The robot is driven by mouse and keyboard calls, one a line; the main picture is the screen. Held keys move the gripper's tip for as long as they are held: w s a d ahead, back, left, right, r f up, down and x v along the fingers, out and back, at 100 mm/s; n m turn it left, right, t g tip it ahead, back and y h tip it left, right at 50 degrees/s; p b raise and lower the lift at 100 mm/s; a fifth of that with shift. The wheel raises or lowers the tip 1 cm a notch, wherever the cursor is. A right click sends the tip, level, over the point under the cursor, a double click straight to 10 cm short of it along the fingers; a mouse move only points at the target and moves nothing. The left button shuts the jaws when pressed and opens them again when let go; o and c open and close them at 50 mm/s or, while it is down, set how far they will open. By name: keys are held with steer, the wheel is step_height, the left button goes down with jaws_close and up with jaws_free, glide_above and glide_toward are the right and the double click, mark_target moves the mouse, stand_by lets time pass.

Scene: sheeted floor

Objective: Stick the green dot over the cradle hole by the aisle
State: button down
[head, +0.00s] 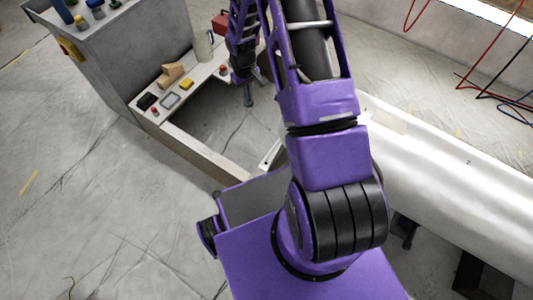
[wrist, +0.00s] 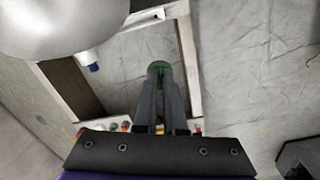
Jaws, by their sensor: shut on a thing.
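My gripper (head: 248,95) hangs from the purple arm over the opening of a pale frame (head: 205,147). In the wrist view my gripper (wrist: 158,75) is shut on a green round piece (wrist: 159,65) that shows at its fingertips. In the head view the green piece is too small to make out clearly. The pale frame also shows in the wrist view (wrist: 188,60), below and beyond the fingers. I cannot make out the cradle hole in either view.
A long silvery body (head: 450,165) lies at right. The frame's left ledge holds a wooden block (head: 170,75), a yellow block (head: 187,84), a black item (head: 147,101) and a metal jug (head: 203,46). A grey cabinet (head: 120,60) stands behind. Sheeted floor at left is mostly clear.

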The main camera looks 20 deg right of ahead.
steer(key=d+f+n+b, duration=0.2)
steer(key=d+f, duration=0.1)
steer(key=f, duration=1.4)
steer(key=n+b, duration=0.2)
glide_toward(267, 160)
steer(key=shift+s+a+r, duration=0.3)
steer(key=shift+s+r, duration=0.15)
steer(key=shift+s, duration=0.2)
steer(key=shift+s+f+b, duration=0.1)
steer(key=shift+b, duration=0.4)
steer(key=shift+f+b, duration=1.45)
steer(key=shift+f, duration=1.3)
steer(key=shift+f, duration=0.15)
steer(key=shift+f, duration=0.25)
steer(key=shift+f, duration=0.4)
